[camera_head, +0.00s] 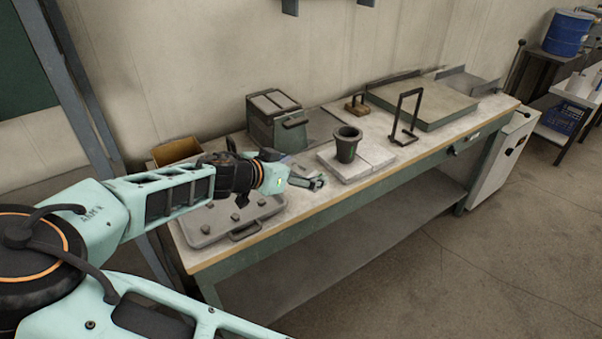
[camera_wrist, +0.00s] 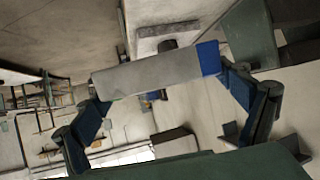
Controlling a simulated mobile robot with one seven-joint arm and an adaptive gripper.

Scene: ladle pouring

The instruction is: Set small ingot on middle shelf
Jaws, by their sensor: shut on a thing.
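My gripper (camera_head: 316,182) is shut on a small ingot, a pale grey bar (camera_wrist: 150,76) with a blue end, seen in the wrist view. The bar lies across between the two dark fingers (camera_wrist: 163,88). In the head view the gripper is above the left part of the workbench, left of a dark green crucible (camera_head: 347,146), and the held bar is hard to make out. At the far right is a dark rack (camera_head: 545,62) with shelves, holding a white bin (camera_head: 578,88) and a blue crate (camera_head: 562,118). I cannot tell for sure which level is the middle shelf.
The workbench (camera_head: 400,164) carries a grey tray case (camera_head: 215,226), a green box (camera_head: 277,126), pale slabs (camera_head: 374,154), a black upright frame (camera_head: 404,118) and a large flat plate (camera_head: 430,102). A blue drum (camera_head: 566,34) tops the rack. The floor (camera_head: 480,240) before the bench is clear.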

